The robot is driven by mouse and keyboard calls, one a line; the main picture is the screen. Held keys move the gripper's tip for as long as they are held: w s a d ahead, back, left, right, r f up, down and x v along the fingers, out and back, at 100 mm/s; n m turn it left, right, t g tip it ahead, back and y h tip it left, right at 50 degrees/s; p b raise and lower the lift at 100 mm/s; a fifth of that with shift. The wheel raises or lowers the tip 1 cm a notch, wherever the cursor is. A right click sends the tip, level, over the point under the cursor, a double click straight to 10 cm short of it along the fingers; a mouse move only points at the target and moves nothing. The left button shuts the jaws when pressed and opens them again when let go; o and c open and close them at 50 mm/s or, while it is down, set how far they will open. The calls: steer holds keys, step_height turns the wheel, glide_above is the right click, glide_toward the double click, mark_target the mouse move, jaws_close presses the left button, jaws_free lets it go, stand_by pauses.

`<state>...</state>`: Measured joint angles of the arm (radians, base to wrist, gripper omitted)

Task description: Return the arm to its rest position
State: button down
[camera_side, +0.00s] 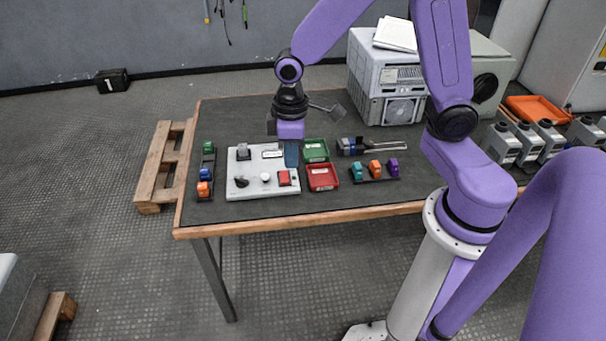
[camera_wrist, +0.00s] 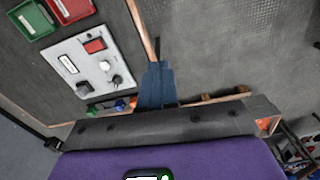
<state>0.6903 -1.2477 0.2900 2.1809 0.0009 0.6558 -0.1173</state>
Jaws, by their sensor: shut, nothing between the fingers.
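My gripper (camera_side: 291,162) hangs over the dark work table, fingers pointing down, at the right edge of the white panel (camera_side: 262,189). Its blue fingers are together with nothing between them; they also show in the wrist view (camera_wrist: 157,75). The height above the table is hard to judge. The panel carries a grey part, a black knob, a white knob and a red part. It also shows in the wrist view (camera_wrist: 78,48), left of the fingers.
A green tray (camera_side: 316,150) and a red tray (camera_side: 322,178) lie right of the panel. Racks of coloured parts stand left (camera_side: 207,170) and right (camera_side: 374,171). A grey machine (camera_side: 390,78) stands behind. The table's left back is clear.

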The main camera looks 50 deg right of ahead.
steer(key=s+d+r+n, duration=0.1)
steer(key=s+r+n, duration=0.1)
steer(key=s, duration=0.7)
steer(key=s+d+r+n, duration=0.1)
steer(key=s+r, duration=0.4)
steer(key=s, duration=0.5)
steer(key=shift+s+r+n, duration=0.15)
steer(key=shift+s+n, duration=0.05)
steer(key=shift+n, duration=0.7)
steer(key=w+a+f+m, duration=0.3)
steer(key=w, duration=0.7)
steer(key=m, duration=0.7)
glide_toward(285, 181)
steer(key=shift+a+f, duration=0.1)
steer(key=shift+f, duration=2.6)
